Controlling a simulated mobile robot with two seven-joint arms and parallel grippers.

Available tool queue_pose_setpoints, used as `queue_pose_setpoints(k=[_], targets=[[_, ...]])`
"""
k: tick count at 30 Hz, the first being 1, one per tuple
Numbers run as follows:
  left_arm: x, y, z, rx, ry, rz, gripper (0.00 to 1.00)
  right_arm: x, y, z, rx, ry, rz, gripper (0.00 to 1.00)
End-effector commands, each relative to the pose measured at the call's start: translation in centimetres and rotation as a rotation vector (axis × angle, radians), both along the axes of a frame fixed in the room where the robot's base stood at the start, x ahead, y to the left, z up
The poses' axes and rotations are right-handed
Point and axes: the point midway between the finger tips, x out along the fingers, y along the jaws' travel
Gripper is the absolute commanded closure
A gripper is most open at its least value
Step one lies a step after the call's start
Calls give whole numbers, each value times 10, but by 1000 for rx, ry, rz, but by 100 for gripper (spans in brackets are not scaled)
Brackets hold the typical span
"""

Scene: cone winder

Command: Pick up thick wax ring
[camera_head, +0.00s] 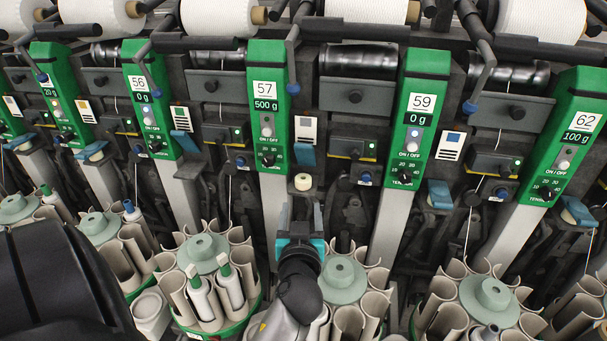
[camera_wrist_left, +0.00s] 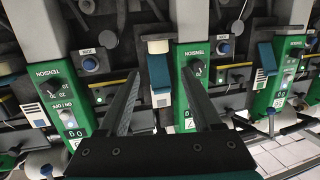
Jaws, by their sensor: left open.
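The thick wax ring (camera_head: 303,181) is a small cream cylinder at the front of the winding unit marked 57, just below a blue flap (camera_head: 305,155). In the left wrist view the ring (camera_wrist_left: 158,46) shows beyond the fingertips, roughly centred between them. My left gripper (camera_head: 301,205) is open and empty, and its tips are just below the ring in the head view, apart from it. The left wrist view shows both dark fingers (camera_wrist_left: 160,75) spread wide. How the ring is supported is hard to make out. My right gripper is in neither view.
Green panels (camera_head: 268,105) with switches and dials stand on either side. Below are round bobbin magazines with beige pockets (camera_head: 208,255), some holding white bobbins. White yarn cones (camera_head: 365,10) sit above. Narrow gaps separate the units.

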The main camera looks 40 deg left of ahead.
Motion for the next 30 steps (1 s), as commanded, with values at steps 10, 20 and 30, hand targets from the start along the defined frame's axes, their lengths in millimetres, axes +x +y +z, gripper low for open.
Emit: queue_pose_setpoints(k=[10, 20, 30], targets=[[47, 39, -7, 4, 0, 0, 34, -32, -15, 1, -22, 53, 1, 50], [71, 60, -13, 0, 0, 0, 34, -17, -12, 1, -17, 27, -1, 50], [97, 78, -15, 4, 2, 0, 34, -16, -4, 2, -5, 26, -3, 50]])
